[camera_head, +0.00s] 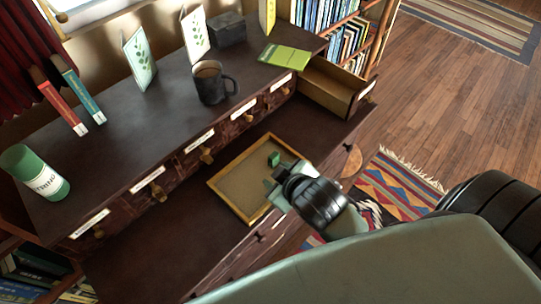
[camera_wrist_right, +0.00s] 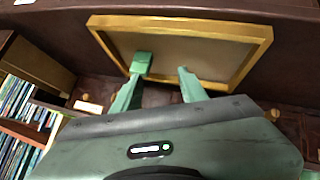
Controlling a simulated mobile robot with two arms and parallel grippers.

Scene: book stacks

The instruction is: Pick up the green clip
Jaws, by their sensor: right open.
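The green clip (camera_head: 273,159) is a small dark-green block at the right end of a shallow gold-rimmed tray (camera_head: 228,204) on the desk. It also shows in the right wrist view (camera_wrist_right: 142,60), at the tip of the left-hand finger in the picture. My right gripper (camera_head: 272,184) is over the tray's right end, close beside the clip. Its fingers (camera_wrist_right: 164,78) are apart with nothing between them. The clip looks in line with one finger rather than between both; I cannot tell whether they touch. My left gripper is out of view.
Small labelled drawers (camera_head: 200,142) line the desk behind the tray, and one drawer (camera_head: 333,86) at the right is pulled out. A dark mug (camera_head: 212,88), books (camera_head: 62,108) and a green cylinder (camera_head: 36,174) stand on the upper shelf. The desktop left of the tray is clear.

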